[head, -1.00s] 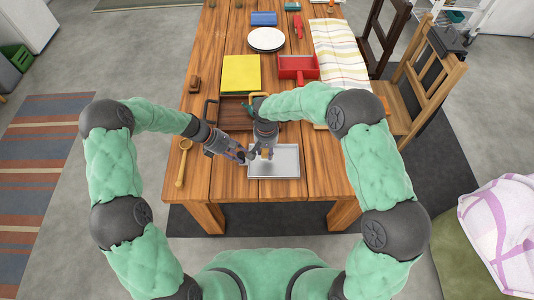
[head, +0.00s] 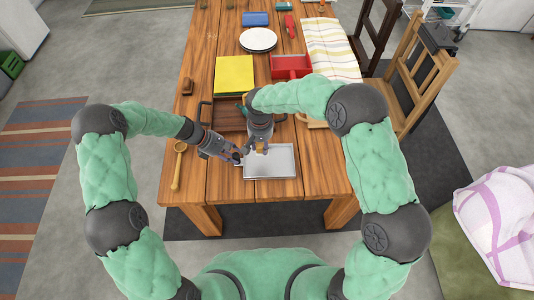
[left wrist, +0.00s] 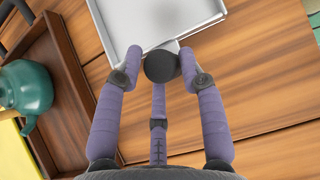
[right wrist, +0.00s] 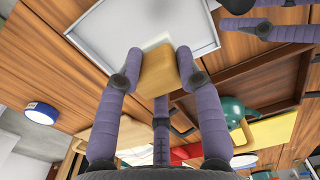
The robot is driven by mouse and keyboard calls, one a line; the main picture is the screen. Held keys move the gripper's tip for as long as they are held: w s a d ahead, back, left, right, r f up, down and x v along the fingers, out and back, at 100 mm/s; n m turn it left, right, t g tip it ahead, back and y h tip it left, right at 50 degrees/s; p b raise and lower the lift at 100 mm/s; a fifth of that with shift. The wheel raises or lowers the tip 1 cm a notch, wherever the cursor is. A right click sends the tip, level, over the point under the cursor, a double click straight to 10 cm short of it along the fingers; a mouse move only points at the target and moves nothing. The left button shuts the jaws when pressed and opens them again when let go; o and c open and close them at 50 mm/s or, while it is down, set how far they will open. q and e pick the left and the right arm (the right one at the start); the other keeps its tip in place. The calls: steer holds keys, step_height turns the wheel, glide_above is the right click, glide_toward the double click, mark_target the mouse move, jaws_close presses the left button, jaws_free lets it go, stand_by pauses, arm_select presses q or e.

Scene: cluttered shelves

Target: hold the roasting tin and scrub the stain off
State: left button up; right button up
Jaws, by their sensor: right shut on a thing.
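The roasting tin (head: 284,163), a shallow silver rectangular tray, lies flat near the table's front edge. A faint grey patch (left wrist: 183,12) shows on its floor in the left wrist view. Contact cannot be told. My right gripper (head: 261,150) is shut on a tan block-shaped sponge (right wrist: 158,72), over the tin's far left part. The right wrist view shows the tin (right wrist: 130,35) beyond the sponge; whether they touch is unclear.
A brown wooden tray (head: 226,115) with a teal teapot (left wrist: 27,86) stands just behind the tin. A wooden spoon (head: 177,168) lies left. A yellow book-like thing (head: 234,74), red box (head: 290,66) and plates (head: 258,40) lie farther back.

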arm_select(q)
steer(key=shift+o, duration=1.4)
steer(key=v, duration=1.2)
